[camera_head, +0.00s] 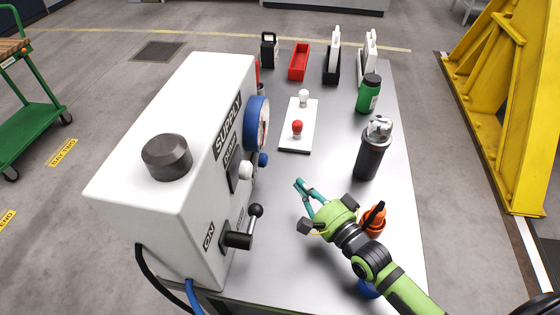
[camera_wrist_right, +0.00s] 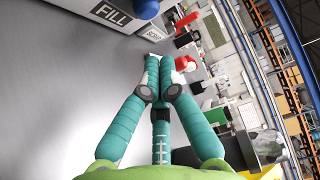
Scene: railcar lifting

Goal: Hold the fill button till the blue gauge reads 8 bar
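The white supply box (camera_head: 180,130) stands at the left of the table. Its blue-rimmed gauge (camera_head: 263,123) is seen nearly edge-on, so I cannot read it. A blue button (camera_head: 263,160) sticks out below the gauge, beside a white knob (camera_head: 245,170). In the right wrist view a blue button (camera_wrist_right: 145,8) shows at the top edge, next to the FILL label (camera_wrist_right: 112,12). My right gripper (camera_head: 300,184) is to the right of the box, apart from the button. Its teal fingertips (camera_wrist_right: 160,64) are together, with nothing between them. My left gripper is not in view.
A black-handled lever (camera_head: 240,238) juts from the box near ON. A plate with red and white knobs (camera_head: 293,142), a dark canister (camera_head: 371,152), a green bottle (camera_head: 368,95) and an orange item (camera_head: 374,222) stand on the table (camera_head: 335,160). The table between box and gripper is clear.

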